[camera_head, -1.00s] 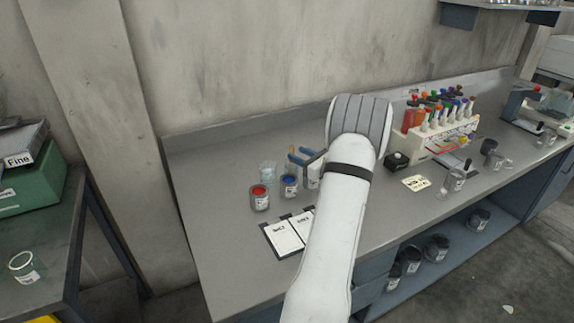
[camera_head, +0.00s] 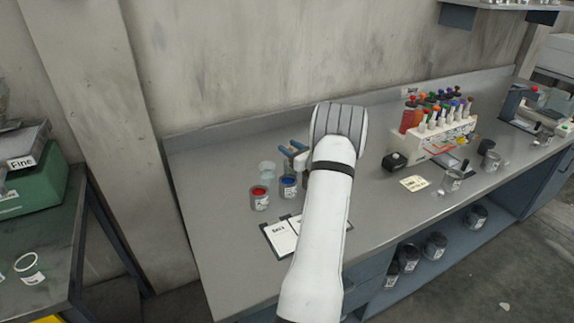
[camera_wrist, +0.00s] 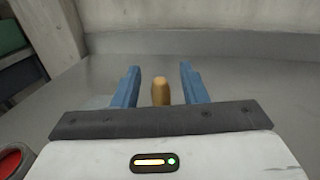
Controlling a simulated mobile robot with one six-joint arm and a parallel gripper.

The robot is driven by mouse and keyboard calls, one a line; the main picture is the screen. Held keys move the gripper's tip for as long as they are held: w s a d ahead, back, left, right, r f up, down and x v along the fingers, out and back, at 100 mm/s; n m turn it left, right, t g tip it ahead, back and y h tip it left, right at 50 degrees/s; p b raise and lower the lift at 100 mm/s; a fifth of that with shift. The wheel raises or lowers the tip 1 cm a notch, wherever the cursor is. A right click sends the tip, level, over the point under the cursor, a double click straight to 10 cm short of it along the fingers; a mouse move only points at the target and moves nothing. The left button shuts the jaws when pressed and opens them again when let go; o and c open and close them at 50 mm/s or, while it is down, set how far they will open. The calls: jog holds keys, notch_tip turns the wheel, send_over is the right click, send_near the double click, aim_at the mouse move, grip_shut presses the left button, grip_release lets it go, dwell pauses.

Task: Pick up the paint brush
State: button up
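The paint brush shows in the wrist view as a tan, rounded wooden handle (camera_wrist: 160,92) standing up between my fingers, with clear space on both sides. Its lower part is hidden behind my gripper body. My gripper (camera_wrist: 160,70) is open, its two blue fingers on either side of the handle and not touching it. In the head view my gripper (camera_head: 293,151) is partly hidden by my arm, above the bench beside the paint cans, and the brush is hard to make out there.
A red paint can (camera_head: 260,197), a blue paint can (camera_head: 289,187) and a clear glass beaker (camera_head: 266,171) stand close by my gripper. A clipboard (camera_head: 282,238) lies in front. A rack of coloured bottles (camera_head: 436,140) stands to the right. The bench's left part is clear.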

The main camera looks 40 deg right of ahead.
grip_shut()
dwell(0.3)
notch_tip(320, 180, up, 10)
jog(key=shift+f+b, duration=0.1)
jog(key=shift+b, duration=0.5)
